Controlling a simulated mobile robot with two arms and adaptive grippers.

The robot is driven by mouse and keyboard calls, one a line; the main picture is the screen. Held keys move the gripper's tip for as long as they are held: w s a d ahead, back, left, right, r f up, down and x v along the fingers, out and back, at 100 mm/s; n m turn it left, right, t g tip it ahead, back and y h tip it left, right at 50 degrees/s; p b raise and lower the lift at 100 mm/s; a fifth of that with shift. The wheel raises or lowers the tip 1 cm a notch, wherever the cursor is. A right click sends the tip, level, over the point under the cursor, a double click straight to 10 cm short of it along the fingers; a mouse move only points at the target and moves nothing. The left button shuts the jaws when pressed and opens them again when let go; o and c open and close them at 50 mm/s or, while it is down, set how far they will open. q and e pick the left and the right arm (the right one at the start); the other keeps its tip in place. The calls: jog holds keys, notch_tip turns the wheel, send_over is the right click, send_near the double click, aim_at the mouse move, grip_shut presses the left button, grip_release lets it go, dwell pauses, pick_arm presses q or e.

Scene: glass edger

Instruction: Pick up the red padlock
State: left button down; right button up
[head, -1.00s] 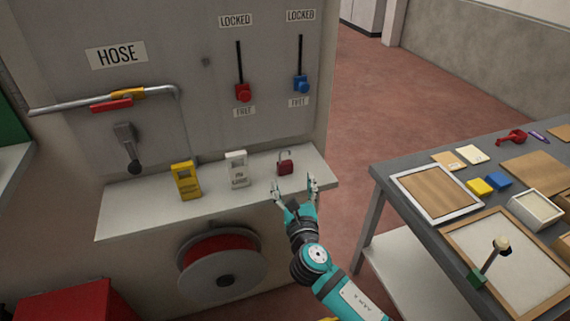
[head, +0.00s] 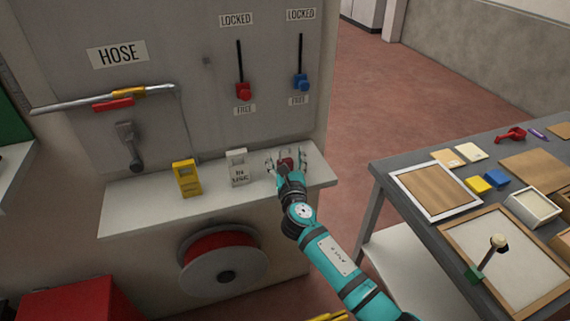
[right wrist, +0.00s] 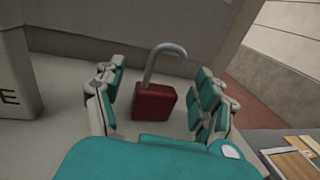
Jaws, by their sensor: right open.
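The red padlock (right wrist: 154,101) stands upright on the shelf (head: 135,222), its grey shackle pointing up, in the right wrist view. In the head view the padlock (head: 287,161) is partly hidden by my right gripper (head: 287,163). My right gripper (right wrist: 158,105) is open, with one finger on each side of the padlock. Gaps show between the fingers and the padlock body. My left gripper is not in view.
A yellow tag block (head: 187,178) and a white "IN USE" block (head: 238,168) stand on the shelf to the left of the padlock. Behind is a panel with red (head: 243,91) and blue (head: 300,82) sliders. A grey table (head: 415,212) with several items is at right.

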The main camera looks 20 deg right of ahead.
aim_at(285, 148)
jog(key=c, duration=1.4)
jog(key=shift+r, duration=0.1)
jog(key=shift+r, duration=0.55)
notch_tip(285, 148, up, 2)
jog(key=shift+r+p, duration=0.15)
jog(key=shift+p, duration=0.35)
jog(key=s+a, duration=0.3)
jog(key=s, duration=0.1)
jog(key=s+a+r+b, duration=0.1)
jog(key=s+a, duration=0.3)
jog(key=s+a+b, duration=0.1)
jog(key=s+a, duration=0.3)
jog(key=shift+r, duration=0.2)
